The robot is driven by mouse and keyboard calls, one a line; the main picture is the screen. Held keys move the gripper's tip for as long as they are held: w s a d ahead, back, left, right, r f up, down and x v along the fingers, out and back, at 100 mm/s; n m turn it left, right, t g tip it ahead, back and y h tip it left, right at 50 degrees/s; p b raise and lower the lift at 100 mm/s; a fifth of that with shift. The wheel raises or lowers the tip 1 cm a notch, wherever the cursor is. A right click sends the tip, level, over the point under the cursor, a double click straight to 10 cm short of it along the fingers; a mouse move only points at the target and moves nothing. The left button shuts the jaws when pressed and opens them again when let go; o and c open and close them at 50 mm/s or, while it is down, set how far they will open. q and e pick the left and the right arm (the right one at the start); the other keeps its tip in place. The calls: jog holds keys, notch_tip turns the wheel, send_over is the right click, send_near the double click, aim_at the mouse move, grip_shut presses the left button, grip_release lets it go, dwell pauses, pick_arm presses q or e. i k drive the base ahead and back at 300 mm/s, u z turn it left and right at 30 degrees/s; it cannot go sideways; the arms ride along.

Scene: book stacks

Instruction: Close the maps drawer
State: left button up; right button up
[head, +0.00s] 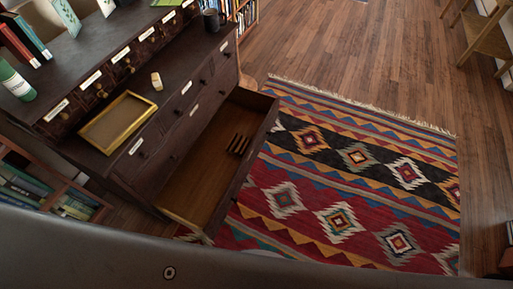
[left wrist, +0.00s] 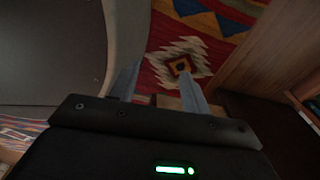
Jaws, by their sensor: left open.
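A dark wooden cabinet (head: 185,55) fills the upper left of the head view. Its large lower drawer (head: 212,165) is pulled far out over the rug, with a small dark slatted piece (head: 238,144) inside. The white labels on the cabinet are too small to read, so I cannot confirm this is the maps drawer. My left gripper (left wrist: 160,70) shows only in the left wrist view, its two fingers apart, with rug visible between them. A brown wooden panel (left wrist: 250,48) stands right of the fingers, apart from them; I cannot tell which part it is. My right gripper is not in view.
On the cabinet are a shallow yellow-framed tray (head: 118,122), a small cream object (head: 156,81), a dark mug (head: 212,20) and books (head: 22,40). A low bookcase (head: 50,190) stands at left. The patterned rug (head: 350,185) right of the drawer is clear.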

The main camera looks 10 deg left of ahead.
aim_at(201, 191)
jog(key=k, duration=0.5)
jog(key=z, duration=1)
jog(key=i, duration=0.95)
jog(key=u, duration=2.2)
